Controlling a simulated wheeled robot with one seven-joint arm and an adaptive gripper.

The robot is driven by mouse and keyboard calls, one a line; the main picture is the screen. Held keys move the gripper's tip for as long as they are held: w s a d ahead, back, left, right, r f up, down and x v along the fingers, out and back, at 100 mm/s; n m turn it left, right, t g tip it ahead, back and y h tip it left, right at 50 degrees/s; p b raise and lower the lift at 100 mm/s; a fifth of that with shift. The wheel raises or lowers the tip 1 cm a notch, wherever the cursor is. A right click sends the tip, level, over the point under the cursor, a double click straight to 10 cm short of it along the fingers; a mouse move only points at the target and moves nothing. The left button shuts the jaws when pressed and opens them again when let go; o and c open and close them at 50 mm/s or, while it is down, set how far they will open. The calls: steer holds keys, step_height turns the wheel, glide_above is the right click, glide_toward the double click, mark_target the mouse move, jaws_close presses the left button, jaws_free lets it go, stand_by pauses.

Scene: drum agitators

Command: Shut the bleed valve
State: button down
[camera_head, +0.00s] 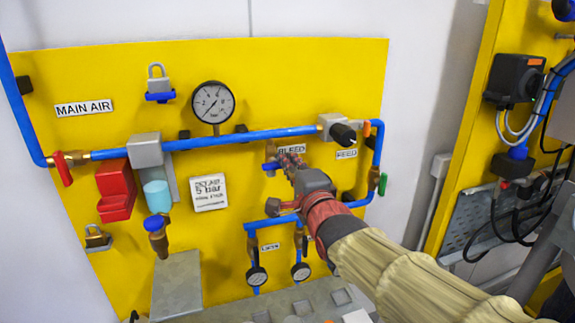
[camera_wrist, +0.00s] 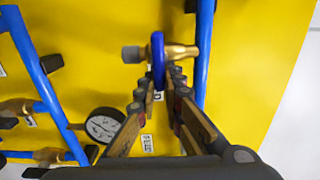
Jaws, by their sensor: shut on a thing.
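The bleed valve shows in the wrist view as a brass body (camera_wrist: 181,51) with a blue handle (camera_wrist: 158,52) and a dark grey end piece. The brass body meets a blue pipe on its right. My gripper (camera_wrist: 158,82) has its fingertips on either side of the handle's lower end and is shut on it.
The yellow panel (camera_head: 330,65) carries a blue main pipe (camera_head: 245,137), a large gauge (camera_head: 213,102), a red-handled valve (camera_head: 63,168) and a green-handled valve (camera_head: 383,184). The white wall left of the panel is clear.

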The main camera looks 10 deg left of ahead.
steer(key=shift+f, duration=0.1)
steer(key=c, duration=1.9)
jaws_free()
steer(key=v, duration=1.2)
steer(key=shift+a, duration=0.1)
